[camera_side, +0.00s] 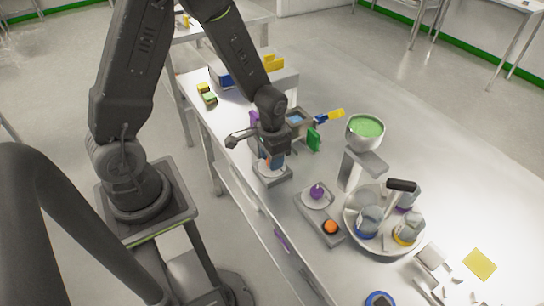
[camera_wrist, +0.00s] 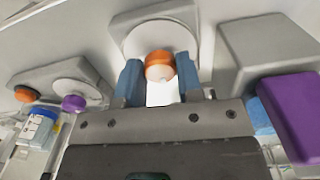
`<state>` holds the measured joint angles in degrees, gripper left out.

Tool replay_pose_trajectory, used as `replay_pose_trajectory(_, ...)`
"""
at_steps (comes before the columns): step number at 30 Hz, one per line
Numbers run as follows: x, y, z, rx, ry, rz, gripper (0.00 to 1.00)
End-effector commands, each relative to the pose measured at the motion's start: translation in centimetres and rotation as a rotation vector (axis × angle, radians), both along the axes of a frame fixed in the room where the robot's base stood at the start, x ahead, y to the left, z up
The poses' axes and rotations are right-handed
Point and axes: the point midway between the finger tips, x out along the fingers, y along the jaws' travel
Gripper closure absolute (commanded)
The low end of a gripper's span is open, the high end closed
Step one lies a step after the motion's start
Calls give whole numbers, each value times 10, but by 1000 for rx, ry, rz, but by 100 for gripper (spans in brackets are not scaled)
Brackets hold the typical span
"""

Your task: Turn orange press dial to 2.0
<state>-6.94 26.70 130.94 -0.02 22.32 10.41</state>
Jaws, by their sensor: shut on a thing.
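The orange dial knob (camera_wrist: 160,65) stands on a round white dial plate (camera_wrist: 133,40) on a grey housing in the wrist view. My gripper (camera_wrist: 158,78) has its two blue fingers on either side of the knob and is shut on it. In the side view my gripper (camera_side: 269,160) points down over the housing (camera_side: 276,181) near the bench's left edge. The knob is hidden there by the fingers. The dial's marks and pointer cannot be read in either view.
A second housing carries a purple knob (camera_side: 317,192) and an orange button (camera_side: 330,227). A round tray (camera_side: 358,238) with bottles and a stand with a green-filled bowl (camera_side: 365,130) are to the right. A purple block (camera_wrist: 291,112) is close to the gripper. The far right bench is clear.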

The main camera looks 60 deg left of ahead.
Motion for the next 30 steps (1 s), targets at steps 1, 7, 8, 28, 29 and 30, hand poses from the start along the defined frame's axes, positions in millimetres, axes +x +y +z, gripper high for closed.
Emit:
replay_pose_trajectory(1, -1, 0, 0, -1, 4, -22, 90)
replay_pose_trajectory(7, -1, 0, 0, -1, 4, -79, 90)
replay_pose_trajectory(8, -1, 0, 0, -1, 4, -83, 90)
replay_pose_trajectory(28, -1, 0, 0, 0, 3, -97, 50)
replay_pose_trajectory(29, -1, 0, 0, 0, 3, -97, 47)
replay_pose_trajectory(30, -1, 0, 0, 0, 3, -97, 44)
